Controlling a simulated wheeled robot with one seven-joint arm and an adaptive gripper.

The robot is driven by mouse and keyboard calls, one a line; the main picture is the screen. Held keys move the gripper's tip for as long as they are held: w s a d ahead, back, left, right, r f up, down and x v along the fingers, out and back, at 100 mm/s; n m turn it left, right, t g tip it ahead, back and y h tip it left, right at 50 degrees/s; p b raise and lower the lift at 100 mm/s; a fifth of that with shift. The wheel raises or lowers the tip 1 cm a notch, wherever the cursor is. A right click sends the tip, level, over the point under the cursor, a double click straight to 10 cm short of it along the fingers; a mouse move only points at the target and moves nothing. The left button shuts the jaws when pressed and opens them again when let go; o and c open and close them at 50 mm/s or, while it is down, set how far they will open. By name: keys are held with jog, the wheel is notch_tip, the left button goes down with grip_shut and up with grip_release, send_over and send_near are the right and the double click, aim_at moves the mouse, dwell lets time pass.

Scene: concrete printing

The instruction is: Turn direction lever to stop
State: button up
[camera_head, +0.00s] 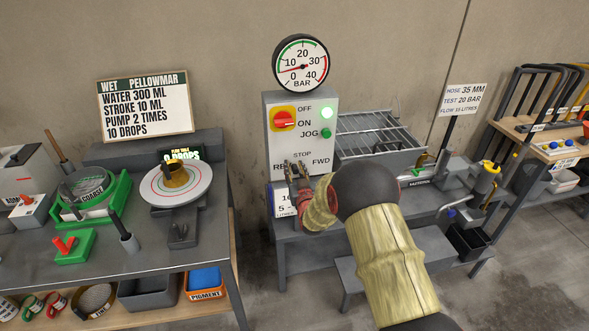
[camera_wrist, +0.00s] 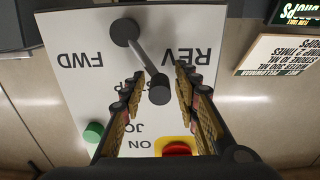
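The direction lever (camera_wrist: 143,55) is a grey rod with a dark round hub and a dark knob (camera_wrist: 160,88), on the white panel of the control box (camera_head: 290,142). In the upside-down wrist view, the rod slants from the hub toward the REV side of STOP. STOP is partly hidden by the lever and a finger. My gripper (camera_wrist: 162,97) is open, with the knob between its fingertips and gaps visible on both sides. In the head view my gripper (camera_head: 297,172) is in front of the panel's lower part and hides the lever.
The panel also has a red rotary switch (camera_head: 284,119), a lit white-green lamp (camera_head: 327,113) and a green JOG button (camera_head: 326,133). A pressure gauge (camera_head: 301,64) stands on top. A wire rack (camera_head: 378,135) is right of the box; a left table (camera_head: 130,260) holds tools.

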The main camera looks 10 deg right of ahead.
jog(key=c, duration=0.6)
